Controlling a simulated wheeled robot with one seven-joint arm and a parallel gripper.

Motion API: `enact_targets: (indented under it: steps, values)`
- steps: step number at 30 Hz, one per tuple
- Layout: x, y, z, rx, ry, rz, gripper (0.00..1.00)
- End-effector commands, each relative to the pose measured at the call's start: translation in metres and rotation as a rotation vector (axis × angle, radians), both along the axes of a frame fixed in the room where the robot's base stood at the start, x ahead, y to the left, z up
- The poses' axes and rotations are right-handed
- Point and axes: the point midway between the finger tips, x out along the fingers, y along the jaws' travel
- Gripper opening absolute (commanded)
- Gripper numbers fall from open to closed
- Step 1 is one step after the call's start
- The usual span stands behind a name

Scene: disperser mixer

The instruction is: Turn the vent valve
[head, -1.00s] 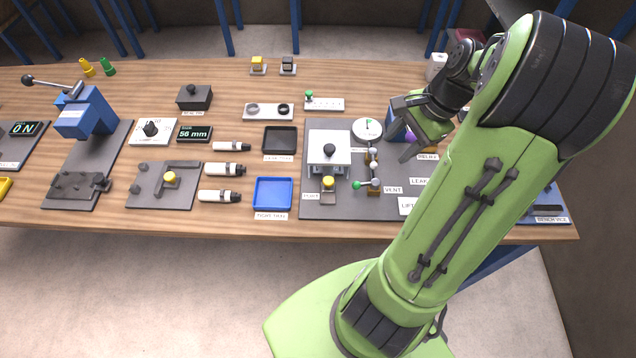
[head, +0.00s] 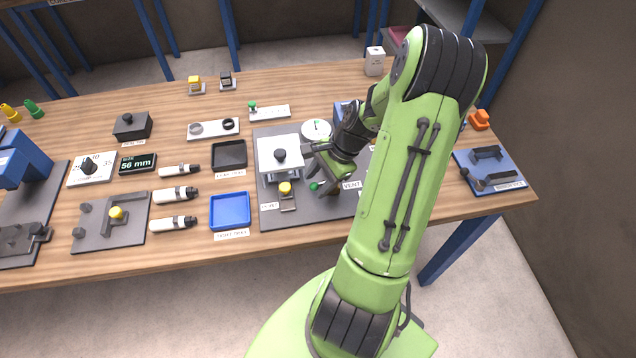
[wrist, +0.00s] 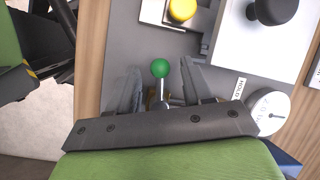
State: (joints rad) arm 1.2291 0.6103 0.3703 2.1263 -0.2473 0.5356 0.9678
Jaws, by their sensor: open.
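The vent valve's green ball handle (head: 314,186) shows just left of the VENT label (head: 352,185) in the head view. My gripper (head: 318,172) is open at the valve, and its hand hides most of the valve body. In the wrist view the green ball (wrist: 160,68) on its metal stem lies between the two open fingers of my gripper (wrist: 158,84). There is a gap between the ball and each finger in that picture. The stem's lower end is hidden behind the gripper palm.
A white press block with a black knob (head: 280,154) and a yellow knob (head: 285,188) stand close left of my gripper. A round gauge (head: 316,128) is just behind. A blue tray (head: 230,210) lies further left. The table's front edge is near.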

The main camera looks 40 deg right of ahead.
Motion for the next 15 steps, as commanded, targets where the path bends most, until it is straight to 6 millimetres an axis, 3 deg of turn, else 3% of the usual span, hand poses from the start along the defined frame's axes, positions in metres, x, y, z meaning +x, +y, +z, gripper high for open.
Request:
enact_targets:
  steps: [9,15]
  values:
    - [0.0016,0.0019,-0.0049,-0.001,0.000,0.000,0.50]
    - [0.0015,0.0017,-0.0047,-0.002,0.000,0.000,0.19]
